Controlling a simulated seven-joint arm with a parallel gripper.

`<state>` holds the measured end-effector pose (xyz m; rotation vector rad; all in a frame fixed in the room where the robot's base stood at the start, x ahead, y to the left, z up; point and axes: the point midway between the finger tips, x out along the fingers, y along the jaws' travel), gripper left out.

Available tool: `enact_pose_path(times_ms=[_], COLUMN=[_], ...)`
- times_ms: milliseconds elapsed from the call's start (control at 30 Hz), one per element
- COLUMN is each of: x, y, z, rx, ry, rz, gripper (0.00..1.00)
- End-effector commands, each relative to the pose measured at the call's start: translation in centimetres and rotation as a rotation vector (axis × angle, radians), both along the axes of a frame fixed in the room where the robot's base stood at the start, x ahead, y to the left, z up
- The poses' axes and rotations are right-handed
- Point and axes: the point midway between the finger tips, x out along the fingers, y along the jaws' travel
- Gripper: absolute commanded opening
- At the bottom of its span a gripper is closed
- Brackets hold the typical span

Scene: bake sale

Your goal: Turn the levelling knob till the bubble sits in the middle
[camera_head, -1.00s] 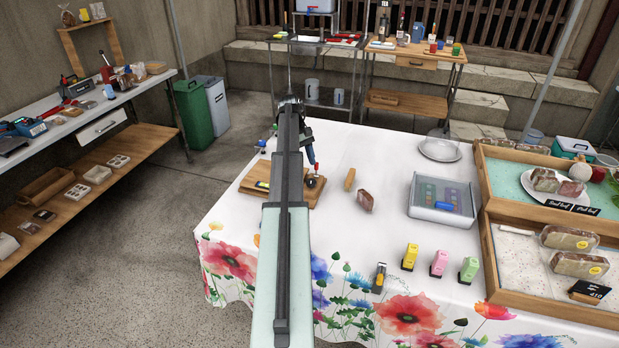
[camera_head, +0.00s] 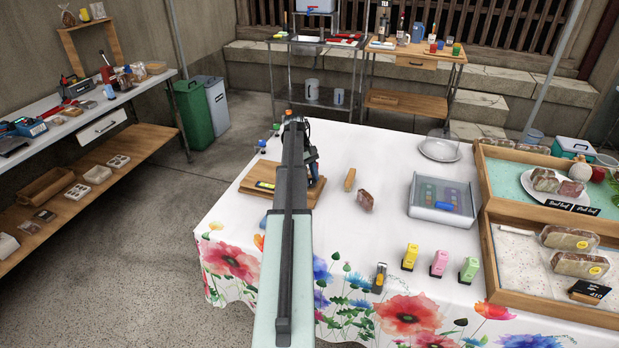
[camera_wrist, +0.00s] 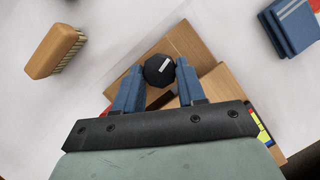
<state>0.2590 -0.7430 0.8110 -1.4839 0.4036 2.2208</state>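The levelling knob (camera_wrist: 160,70) is black and faceted with a white mark, seen from above in the wrist view. It stands at a wooden base (camera_wrist: 222,84), which also shows in the head view (camera_head: 246,187). My gripper (camera_wrist: 160,72) has its two blue fingers on either side of the knob, very close to it; I cannot tell whether they press on it. In the head view my gripper (camera_head: 310,160) is over the base, and my arm hides the knob. I cannot make out the bubble.
A wooden brush (camera_wrist: 55,50) and a folded blue item (camera_wrist: 292,24) lie near the base. A brown loaf-like piece (camera_head: 365,201), a lidded clear box (camera_head: 443,200) and wooden trays (camera_head: 487,255) stand to the right.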

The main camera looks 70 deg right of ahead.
Motion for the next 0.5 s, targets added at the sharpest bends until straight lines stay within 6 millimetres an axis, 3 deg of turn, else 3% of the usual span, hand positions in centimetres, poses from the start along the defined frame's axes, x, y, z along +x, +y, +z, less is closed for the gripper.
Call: enact_pose_path(times_ms=[300,500], x=[0.01,-0.01], y=[0.0,-0.12], z=[0.02,0.02], rx=[0.0,-0.001], ry=[0.0,0.0], rz=[0.0,-0.044], gripper=[0.09,0.09])
